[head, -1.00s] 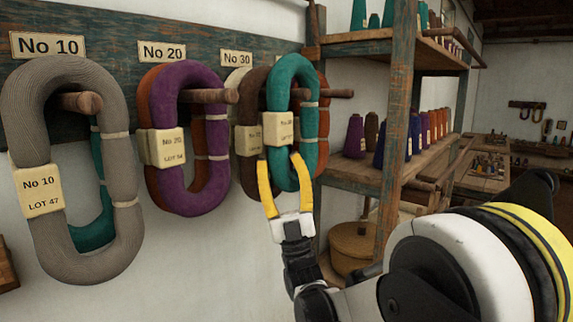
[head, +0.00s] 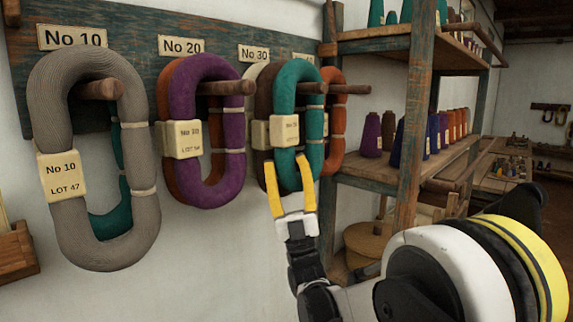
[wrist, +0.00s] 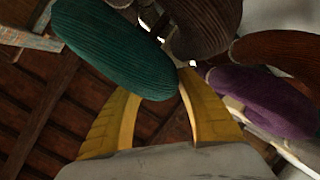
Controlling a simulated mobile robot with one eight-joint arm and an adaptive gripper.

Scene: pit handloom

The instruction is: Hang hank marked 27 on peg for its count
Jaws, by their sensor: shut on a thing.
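My gripper (head: 291,187) is shut on the lower end of a teal hank (head: 314,128), which stands upright. In the wrist view the teal hank (wrist: 125,50) lies between the yellow fingers (wrist: 158,95). Its cream tag (head: 284,130) is too small to read surely. The hank is at the peg (head: 313,88) under the "No 30" sign (head: 254,54); the peg's end shows within the loop's outline, but I cannot tell how far it is through. A brown hank (head: 263,105) is just behind it. A fourth sign (head: 303,58) is mostly hidden.
A grey hank (head: 72,190) hangs under "No 10" and a purple hank (head: 232,130) under "No 20". An orange hank (head: 335,120) hangs at the farthest peg (head: 350,89), close on the right. A shelf post (head: 412,150) with cones stands farther right.

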